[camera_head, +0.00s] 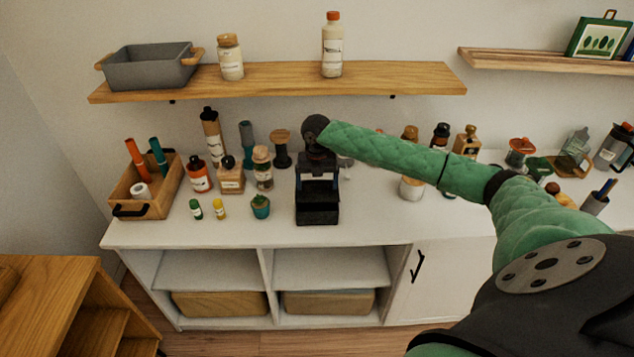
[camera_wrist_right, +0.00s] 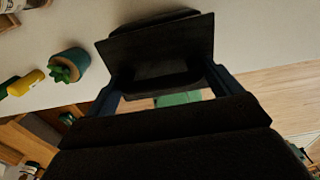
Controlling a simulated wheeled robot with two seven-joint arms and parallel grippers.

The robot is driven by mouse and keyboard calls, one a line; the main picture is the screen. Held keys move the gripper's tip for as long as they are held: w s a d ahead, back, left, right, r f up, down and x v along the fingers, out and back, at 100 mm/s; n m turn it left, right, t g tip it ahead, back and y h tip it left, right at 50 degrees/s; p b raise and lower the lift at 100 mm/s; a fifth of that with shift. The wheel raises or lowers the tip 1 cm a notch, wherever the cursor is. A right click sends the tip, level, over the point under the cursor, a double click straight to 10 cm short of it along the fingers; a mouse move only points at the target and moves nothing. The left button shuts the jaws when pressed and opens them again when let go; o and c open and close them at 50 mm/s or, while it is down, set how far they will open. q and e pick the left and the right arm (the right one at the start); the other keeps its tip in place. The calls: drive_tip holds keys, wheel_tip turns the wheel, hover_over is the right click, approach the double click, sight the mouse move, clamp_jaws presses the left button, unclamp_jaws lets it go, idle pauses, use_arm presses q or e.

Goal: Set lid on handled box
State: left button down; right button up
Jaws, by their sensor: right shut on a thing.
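My right gripper (camera_head: 318,186) reaches over the white cabinet top and points down at a black box-shaped thing (camera_head: 317,213) near the front edge. In the right wrist view, its dark blue fingers stand on either side of a dark piece (camera_wrist_right: 160,72), which I take for the lid. A flat dark panel (camera_wrist_right: 155,38) shows just beyond the fingertips. Where the lid ends and the box begins is hard to tell, as both are black, and I cannot tell whether they touch. The box's handle is not clear. My left gripper is not in view.
A small potted plant (camera_head: 260,207) and small green (camera_head: 196,209) and yellow (camera_head: 218,209) bottles stand left of the black box. A wooden tray (camera_head: 160,205) is farther left. Bottles and jars stand behind. A shelf (camera_head: 280,79) hangs above.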

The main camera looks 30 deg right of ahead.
drive_tip(key=shift+f, duration=0.95)
drive_tip(key=shift+f+b, duration=0.3)
drive_tip(key=shift+f, duration=0.1)
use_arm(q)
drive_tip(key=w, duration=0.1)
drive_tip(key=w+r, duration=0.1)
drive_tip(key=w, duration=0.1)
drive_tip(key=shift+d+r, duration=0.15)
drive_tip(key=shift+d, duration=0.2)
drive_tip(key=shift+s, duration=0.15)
